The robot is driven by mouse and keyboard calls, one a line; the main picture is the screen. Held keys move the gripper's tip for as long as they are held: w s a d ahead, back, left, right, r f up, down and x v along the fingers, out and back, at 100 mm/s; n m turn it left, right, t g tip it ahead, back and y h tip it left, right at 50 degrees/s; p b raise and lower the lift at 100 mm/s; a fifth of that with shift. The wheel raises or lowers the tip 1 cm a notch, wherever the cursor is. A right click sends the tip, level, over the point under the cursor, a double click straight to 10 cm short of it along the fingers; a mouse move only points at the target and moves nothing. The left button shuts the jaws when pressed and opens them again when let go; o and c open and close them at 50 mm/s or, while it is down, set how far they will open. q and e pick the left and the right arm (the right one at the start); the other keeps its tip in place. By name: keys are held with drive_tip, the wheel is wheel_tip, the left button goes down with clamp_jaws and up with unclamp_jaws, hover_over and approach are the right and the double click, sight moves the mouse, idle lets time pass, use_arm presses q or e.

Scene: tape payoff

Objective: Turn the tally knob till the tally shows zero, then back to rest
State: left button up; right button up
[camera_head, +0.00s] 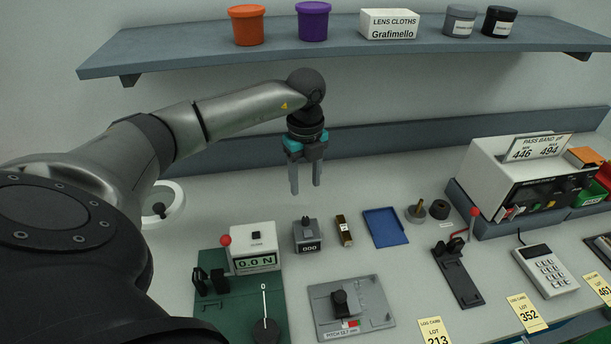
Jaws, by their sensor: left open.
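The tally (308,243) is a small grey box standing on the bench near the middle of the head view. Its front window appears to read 000, though the digits are small. The dark tally knob (306,221) sticks up from its top. My left gripper (306,190) hangs pointing down behind and above the tally, its two fingers apart with nothing between them. The fingertips are clear of the knob. My right gripper is not in view.
Left of the tally stands a white gauge (254,248) with a red ball lever, reading 0.0 N. A brass-and-black block (343,230) and a blue tray (386,227) lie to the right. A grey plate fixture (372,300) is in front. A shelf (340,44) runs overhead.

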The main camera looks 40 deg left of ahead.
use_arm(q)
wheel_tip(320, 180, up, 4)
drive_tip(key=shift+f, duration=0.15)
idle(0.6)
